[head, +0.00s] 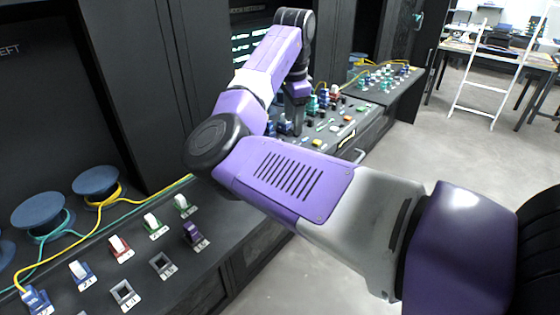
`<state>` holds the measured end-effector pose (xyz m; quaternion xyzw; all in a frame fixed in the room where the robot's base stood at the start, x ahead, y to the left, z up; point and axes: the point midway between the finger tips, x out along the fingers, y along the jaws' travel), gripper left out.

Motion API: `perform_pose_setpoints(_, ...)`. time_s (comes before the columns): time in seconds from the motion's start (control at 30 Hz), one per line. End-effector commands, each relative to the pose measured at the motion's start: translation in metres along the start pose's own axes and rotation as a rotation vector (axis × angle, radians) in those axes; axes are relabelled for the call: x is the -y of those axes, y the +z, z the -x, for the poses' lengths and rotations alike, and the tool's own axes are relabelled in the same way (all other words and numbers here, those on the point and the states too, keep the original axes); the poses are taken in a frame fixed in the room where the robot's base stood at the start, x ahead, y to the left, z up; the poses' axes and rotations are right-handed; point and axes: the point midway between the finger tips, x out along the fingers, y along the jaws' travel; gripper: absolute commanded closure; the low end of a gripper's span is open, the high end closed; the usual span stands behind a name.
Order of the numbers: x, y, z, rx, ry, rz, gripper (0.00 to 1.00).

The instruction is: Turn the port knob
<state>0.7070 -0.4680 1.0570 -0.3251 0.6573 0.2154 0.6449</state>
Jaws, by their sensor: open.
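My gripper (296,126) is at the end of my purple and grey arm, pointing down over the middle console (345,139). Its fingertips are small and dark here, close above the panel among small coloured parts. I cannot tell whether it touches any of them. Teal, red and blue upright parts (335,93) stand on the panel just right of the gripper. I cannot tell which part is the port knob. My arm hides much of the panel's left and near side.
The left console (75,252) carries blue spools (97,181), yellow and teal cables, coloured connectors and empty square sockets (163,265). Another panel of connectors (392,78) lies farther back. Dark cabinets stand behind. A white ladder (487,75) and tables are at the right. The floor between is clear.

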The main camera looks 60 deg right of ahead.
Motion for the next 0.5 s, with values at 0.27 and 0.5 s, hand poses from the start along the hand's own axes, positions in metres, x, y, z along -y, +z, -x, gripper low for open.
perform_pose_setpoints(0.27, -0.033, 0.022, -0.002, 0.071, 0.148, -0.105, 0.47)
perform_pose_setpoints(0.5, -0.037, 0.024, -0.032, 0.069, 0.145, -0.107, 0.47)
